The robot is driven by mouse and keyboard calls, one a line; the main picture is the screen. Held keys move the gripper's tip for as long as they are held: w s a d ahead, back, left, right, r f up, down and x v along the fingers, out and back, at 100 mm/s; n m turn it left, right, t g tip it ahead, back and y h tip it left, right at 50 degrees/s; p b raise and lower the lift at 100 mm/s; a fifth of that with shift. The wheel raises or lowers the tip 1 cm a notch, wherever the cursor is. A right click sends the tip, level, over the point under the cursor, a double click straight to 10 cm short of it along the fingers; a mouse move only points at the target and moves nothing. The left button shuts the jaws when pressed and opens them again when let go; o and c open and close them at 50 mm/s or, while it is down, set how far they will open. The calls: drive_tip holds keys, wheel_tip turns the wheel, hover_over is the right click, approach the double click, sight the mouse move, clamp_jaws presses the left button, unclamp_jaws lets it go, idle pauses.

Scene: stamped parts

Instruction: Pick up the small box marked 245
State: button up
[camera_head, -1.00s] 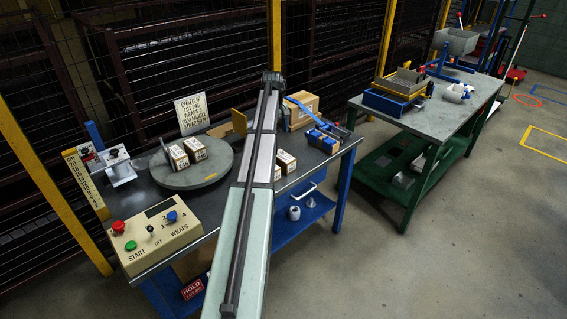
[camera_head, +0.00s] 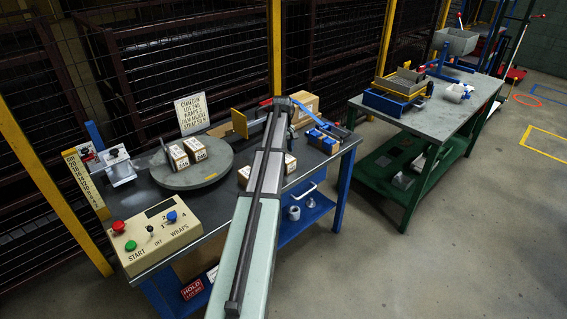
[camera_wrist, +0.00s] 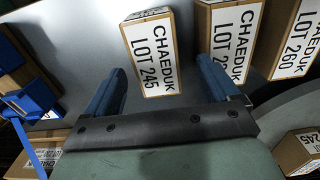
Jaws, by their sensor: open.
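In the wrist view, a small brown box (camera_wrist: 152,55) with a white label reading CHAEDUK LOT 245 stands on the grey bench top. My gripper (camera_wrist: 160,66) is open, with its blue fingers to the left and right of this box. I cannot tell how far above it they are. A second box (camera_wrist: 233,35) has its last digits covered by my right finger. A third box (camera_wrist: 297,45) at the right reads LOT 260. In the head view, my arm hides my gripper, and boxes show to its left (camera_head: 244,175) and right (camera_head: 290,162), their labels unreadable.
A round turntable (camera_head: 212,179) carries two boxes, one (camera_head: 178,157) beside the other (camera_head: 195,150); another 245 label shows at the wrist view's lower right (camera_wrist: 308,145). A control box (camera_head: 158,236) stands in front. A blue tool (camera_head: 325,140) and a carton (camera_head: 303,104) lie right.

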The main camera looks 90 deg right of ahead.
drive_tip(key=shift+s+f, duration=0.15)
drive_tip(key=shift+f, duration=1.15)
drive_tip(key=shift+s+f, duration=0.15)
drive_tip(key=shift+f, duration=1.1)
drive_tip(key=shift+c, duration=0.4)
drive_tip(key=c, duration=1.2)
